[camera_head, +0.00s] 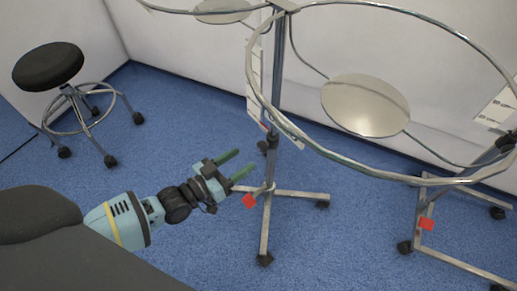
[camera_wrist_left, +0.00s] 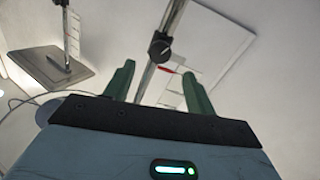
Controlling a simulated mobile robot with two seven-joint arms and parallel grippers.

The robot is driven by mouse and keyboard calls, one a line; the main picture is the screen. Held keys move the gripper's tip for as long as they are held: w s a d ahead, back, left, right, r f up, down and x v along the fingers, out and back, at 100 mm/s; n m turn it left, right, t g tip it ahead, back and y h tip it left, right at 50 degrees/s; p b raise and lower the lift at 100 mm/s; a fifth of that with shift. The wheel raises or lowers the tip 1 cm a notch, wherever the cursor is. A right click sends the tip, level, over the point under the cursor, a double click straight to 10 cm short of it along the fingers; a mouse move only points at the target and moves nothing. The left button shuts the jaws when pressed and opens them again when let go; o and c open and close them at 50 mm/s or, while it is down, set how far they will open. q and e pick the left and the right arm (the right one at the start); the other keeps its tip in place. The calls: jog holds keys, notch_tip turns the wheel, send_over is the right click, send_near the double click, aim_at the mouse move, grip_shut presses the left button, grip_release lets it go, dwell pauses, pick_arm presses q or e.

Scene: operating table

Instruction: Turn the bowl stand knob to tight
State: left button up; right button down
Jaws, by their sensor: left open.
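The bowl stand (camera_head: 268,215) is a metal pole on a wheeled base, with a large ring at the top. A red square (camera_head: 249,201) shows by the lower pole in the head view. My left gripper (camera_head: 245,160) is open and empty, its green fingers pointing at the pole from the left. The left wrist view shows them too (camera_wrist_left: 158,70). Contact cannot be told. My right gripper is not in view.
A second wheeled stand (camera_head: 430,200) with a red square (camera_head: 427,223) is at right. A shiny round plate (camera_head: 365,105) shows inside the large ring. A black stool (camera_head: 48,66) stands at upper left. Blue floor (camera_head: 180,110) is clear between stool and stand.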

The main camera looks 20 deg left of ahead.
aim_at(260, 148)
pick_arm(q)
jog(key=b+x, duration=0.1)
jog(key=x, duration=0.4)
jog(key=shift+w+f, duration=0.1)
jog(key=shift+b+x, duration=0.45)
jog(key=shift+x, duration=0.35)
jog(key=shift+d, duration=0.1)
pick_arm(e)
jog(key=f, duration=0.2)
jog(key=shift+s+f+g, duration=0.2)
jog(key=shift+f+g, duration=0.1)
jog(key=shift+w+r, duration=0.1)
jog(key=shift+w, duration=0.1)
pick_arm(q)
jog(key=shift+c, duration=0.9)
jog(key=c, duration=0.5)
jog(key=shift+c, duration=1.4)
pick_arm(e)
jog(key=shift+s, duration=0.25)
